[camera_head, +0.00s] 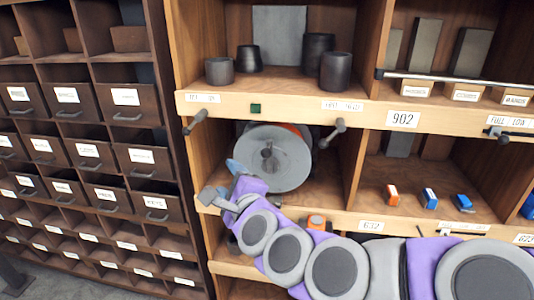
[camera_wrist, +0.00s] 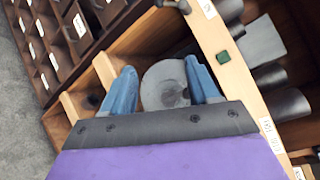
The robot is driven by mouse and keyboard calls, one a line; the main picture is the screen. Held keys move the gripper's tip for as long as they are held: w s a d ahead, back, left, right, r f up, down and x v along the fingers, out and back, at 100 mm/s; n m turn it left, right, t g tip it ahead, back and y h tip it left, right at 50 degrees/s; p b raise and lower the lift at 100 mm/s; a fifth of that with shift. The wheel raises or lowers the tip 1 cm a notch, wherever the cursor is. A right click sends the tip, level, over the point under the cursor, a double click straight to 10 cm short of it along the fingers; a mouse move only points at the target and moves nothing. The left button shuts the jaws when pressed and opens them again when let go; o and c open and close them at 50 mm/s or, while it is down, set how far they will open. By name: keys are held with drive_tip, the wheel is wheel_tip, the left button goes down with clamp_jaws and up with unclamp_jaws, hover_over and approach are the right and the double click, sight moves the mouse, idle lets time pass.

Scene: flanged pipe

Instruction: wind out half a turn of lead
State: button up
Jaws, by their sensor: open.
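A large grey round disc (camera_head: 288,165), like a reel with a hub at its middle, stands in the lower middle cubby of the wooden shelf. A bit of orange shows behind its top edge. In the wrist view the grey disc (camera_wrist: 163,82) appears between the two blue fingers of my gripper (camera_wrist: 159,66). The fingers are spread apart, with nothing visibly clamped. In the head view my purple and grey arm reaches in from the lower right, and my gripper is at the disc's lower left. I cannot tell whether a finger touches the disc. No loose lead is clearly visible.
Knobbed bars (camera_head: 339,126) stick out at the shelf front near the cubby. Dark cylinders (camera_head: 336,72) stand on the shelf above. Small orange and blue boxes (camera_head: 429,198) sit in the right cubby. A dark drawer cabinet (camera_head: 90,150) stands on the left.

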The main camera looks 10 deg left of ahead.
drive_tip(key=w+m+t+h, duration=0.4)
drive_tip(key=m, duration=0.5)
drive_tip(key=m+h+b, duration=0.1)
drive_tip(key=m+h, duration=0.5)
drive_tip(key=m, duration=0.2)
approach(267, 151)
drive_tip(key=w, duration=0.4)
drive_tip(key=w+f+b, duration=0.1)
drive_tip(key=w, duration=0.3)
drive_tip(key=w+b, duration=0.1)
drive_tip(key=w, duration=0.4)
drive_tip(key=shift+a+f, duration=0.25)
drive_tip(key=shift+f, duration=0.15)
clamp_jaws()
